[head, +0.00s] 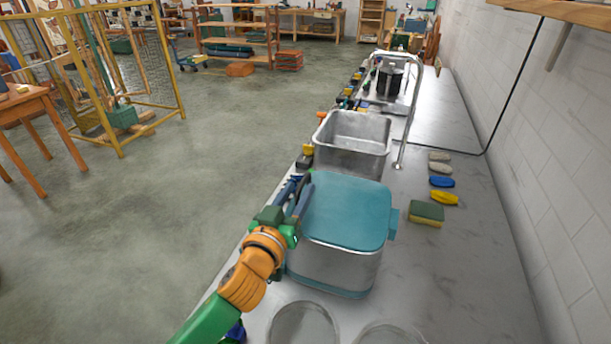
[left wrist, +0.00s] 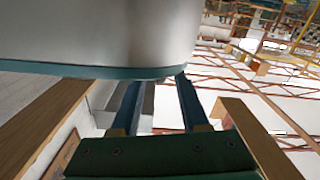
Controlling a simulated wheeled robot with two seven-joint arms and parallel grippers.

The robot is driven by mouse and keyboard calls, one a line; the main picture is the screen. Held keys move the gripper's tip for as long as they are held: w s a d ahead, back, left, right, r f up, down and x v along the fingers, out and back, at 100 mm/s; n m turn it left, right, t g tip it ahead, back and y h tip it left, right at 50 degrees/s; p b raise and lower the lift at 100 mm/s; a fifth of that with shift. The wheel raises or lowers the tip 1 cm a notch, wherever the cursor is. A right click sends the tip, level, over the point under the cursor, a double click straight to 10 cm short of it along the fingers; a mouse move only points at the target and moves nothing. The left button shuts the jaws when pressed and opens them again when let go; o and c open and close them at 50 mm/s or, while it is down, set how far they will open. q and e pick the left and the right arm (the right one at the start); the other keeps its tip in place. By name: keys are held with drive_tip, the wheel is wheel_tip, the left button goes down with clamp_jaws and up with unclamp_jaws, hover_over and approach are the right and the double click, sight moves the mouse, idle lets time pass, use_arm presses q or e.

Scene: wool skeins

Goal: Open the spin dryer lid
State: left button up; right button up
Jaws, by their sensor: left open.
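The spin dryer (head: 335,265) is a steel box with rounded corners on the counter. Its teal lid (head: 348,208) lies flat and shut on top, with a small teal block at its right side. My left gripper (head: 299,188) is at the lid's left edge, its dark blue fingers pointing away along it. In the left wrist view, the two fingers (left wrist: 158,82) are apart with nothing clearly between them. The dryer's steel wall (left wrist: 100,30) and a teal edge (left wrist: 75,69) are just beyond their tips; contact cannot be told. My right gripper is not in view.
A steel sink (head: 352,140) with a tall tap (head: 412,105) lies behind the dryer. A green and yellow sponge (head: 426,213) and several small skeins stand to the right. Two round clear dishes (head: 303,326) are in front. A white brick wall bounds the counter's right.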

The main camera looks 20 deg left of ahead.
use_arm(q)
drive_tip(key=w, duration=0.4)
drive_tip(key=shift+w+d+f, duration=0.1)
drive_tip(key=shift+c, duration=0.2)
clamp_jaws()
idle(1.1)
